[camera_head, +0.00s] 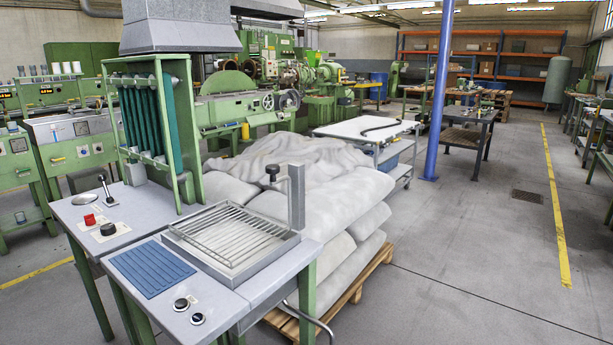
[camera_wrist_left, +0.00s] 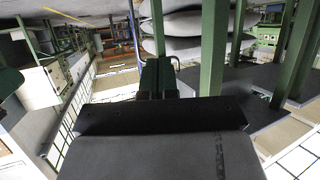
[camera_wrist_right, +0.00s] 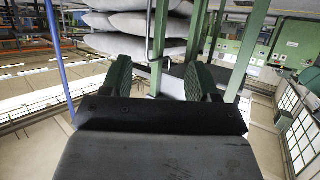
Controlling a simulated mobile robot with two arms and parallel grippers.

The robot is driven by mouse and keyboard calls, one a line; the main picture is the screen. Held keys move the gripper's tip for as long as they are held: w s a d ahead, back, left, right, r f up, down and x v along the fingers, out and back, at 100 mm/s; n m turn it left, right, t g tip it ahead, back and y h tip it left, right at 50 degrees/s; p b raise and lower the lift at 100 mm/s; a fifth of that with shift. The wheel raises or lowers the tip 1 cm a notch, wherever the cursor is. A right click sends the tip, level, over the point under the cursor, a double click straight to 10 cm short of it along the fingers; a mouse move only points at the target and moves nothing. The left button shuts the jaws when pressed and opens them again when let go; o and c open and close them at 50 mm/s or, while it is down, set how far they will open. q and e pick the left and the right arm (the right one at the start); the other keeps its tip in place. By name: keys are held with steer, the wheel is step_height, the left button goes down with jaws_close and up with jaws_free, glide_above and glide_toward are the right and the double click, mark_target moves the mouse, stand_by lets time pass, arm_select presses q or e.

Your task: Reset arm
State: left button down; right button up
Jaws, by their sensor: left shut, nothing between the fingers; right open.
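Neither arm shows in the head view. My left gripper (camera_wrist_left: 158,78) is in the left wrist view, its two green fingers together with nothing between them. My right gripper (camera_wrist_right: 158,78) is in the right wrist view, its two green fingers spread apart and empty. Beyond both grippers are green table legs and stacked pale sacks, and these views look upside down. Neither gripper visibly touches anything.
A grey worktable (camera_head: 205,290) with green legs stands close in front, bearing a wire rack (camera_head: 232,234) and a blue ribbed mat (camera_head: 153,268). Pale sacks (camera_head: 330,200) lie on a wooden pallet (camera_head: 372,272) behind it. A blue post (camera_head: 438,95) stands farther right. Floor at right is clear.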

arm_select(q)
steer(key=s+a+f+g+y+p, duration=0.1)
steer(key=s+g+p, duration=0.3)
steer(key=s, duration=0.5)
steer(key=s+a+f+g+y+p, duration=0.1)
steer(key=s+a+f+g+p, duration=0.2)
steer(key=s, duration=0.7)
steer(key=s+a+f+g+y+p, duration=0.1)
steer(key=s+a+g+p, duration=0.3)
steer(key=s, duration=0.5)
steer(key=shift+s+a+f+n+g+p, duration=0.15)
steer(key=shift+s+f+n+g+p, duration=0.2)
steer(key=shift+f+g, duration=0.35)
arm_select(e)
steer(key=s+d+f+g+h, duration=0.1)
steer(key=s+g, duration=0.3)
steer(key=s, duration=0.5)
steer(key=s+d+f+g+h, duration=0.1)
steer(key=s+d+f+g, duration=0.2)
steer(key=s, duration=0.7)
steer(key=s+d+f+g+h, duration=0.1)
steer(key=s+d+g, duration=0.3)
steer(key=s, duration=0.5)
steer(key=shift+s+d+f+m+g, duration=0.15)
steer(key=shift+s+f+m+g, duration=0.15)
steer(key=shift+f+g, duration=0.4)
